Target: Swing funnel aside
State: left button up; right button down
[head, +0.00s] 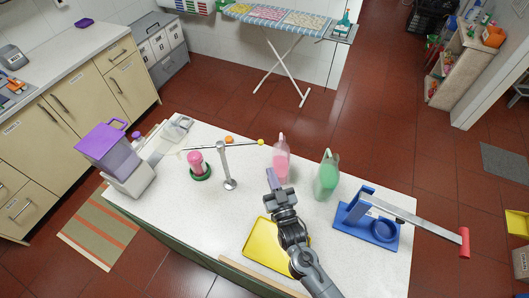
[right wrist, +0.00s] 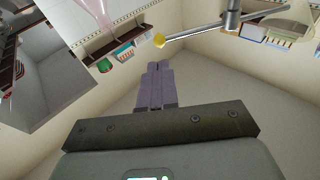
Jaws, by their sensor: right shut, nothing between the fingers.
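A metal stand (head: 226,166) rises from the white table, with a horizontal bar on top. The bar ends in a yellow knob (head: 261,142) on the right. In the right wrist view the yellow knob (right wrist: 160,40) is beyond my fingertips, and a pale translucent funnel shape (right wrist: 292,22) is cut off at the upper right, by the bar's other end. In the head view the funnel is too faint to make out clearly. My right gripper (head: 271,178) is shut and empty, its purple fingers apart from the knob. My left gripper is not in view.
A pink bottle (head: 281,160) and a green bottle (head: 326,176) stand near my right gripper. A pink container on a green base (head: 199,166) is left of the stand. A yellow tray (head: 262,244), a blue press (head: 378,232) and a purple-topped dispenser (head: 105,146) also occupy the table.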

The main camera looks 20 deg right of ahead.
pick_arm(q)
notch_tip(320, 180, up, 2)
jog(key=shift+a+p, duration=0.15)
jog(key=shift+p, duration=0.7)
pick_arm(e)
jog(key=x, duration=0.7)
jog(key=shift+w, duration=0.4)
jog(key=shift+d, duration=0.1)
